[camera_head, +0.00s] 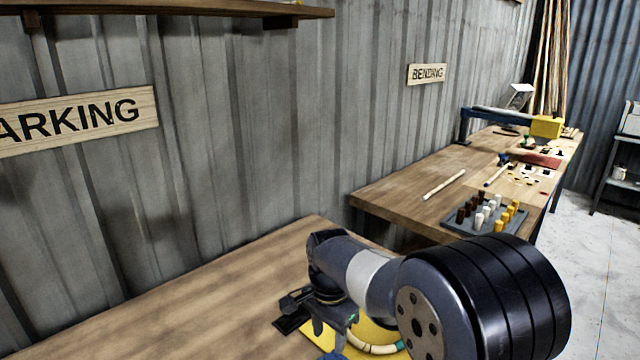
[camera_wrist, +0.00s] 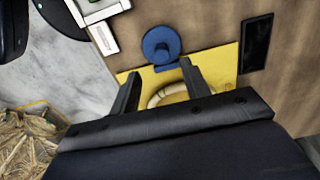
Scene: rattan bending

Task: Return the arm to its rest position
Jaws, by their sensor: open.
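My gripper (camera_wrist: 157,78) is open in the wrist view, its two dark fingers apart with nothing between their tips. It points down over a yellow board (camera_wrist: 226,62). A curved pale rattan piece (camera_wrist: 172,92) lies on the board, partly hidden behind the fingers and wrist housing. A blue round fixture (camera_wrist: 160,44) stands just beyond the fingertips. In the head view my arm reaches over the near table (camera_head: 180,290), above the yellow board (camera_head: 318,338), and its black joint hides much of that area. The rattan piece (camera_head: 375,348) shows partly below the arm.
A dark flat block (camera_wrist: 256,42) lies right of the board. A white device (camera_wrist: 100,12) stands near the table edge. A second workbench (camera_head: 400,198) holds a peg tray (camera_head: 455,222), a rattan stick (camera_head: 443,185) and a blue-yellow arm (camera_head: 500,117). Floor (camera_head: 600,250) is clear at right.

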